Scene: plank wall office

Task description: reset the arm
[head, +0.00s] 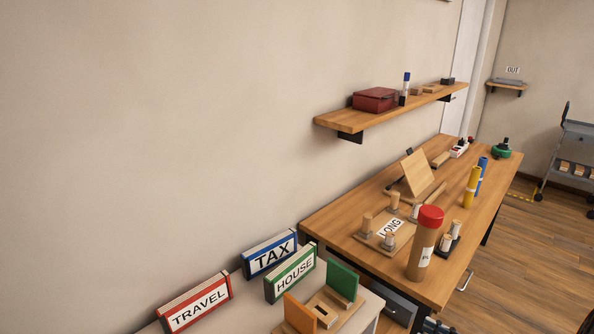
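The task names no object other than my arm. Neither my arm nor my gripper shows in the head view, so its pose and opening cannot be seen.
A wooden desk (336,214) along the wall holds a red-capped tube (424,243), a LONG-labelled board (403,234) and blocks. A wall shelf (373,116) with a red box (376,99) overhangs it. TRAVEL (197,304), TAX (270,254) and HOUSE (291,274) binders stand nearer. Floor (535,262) at right is clear.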

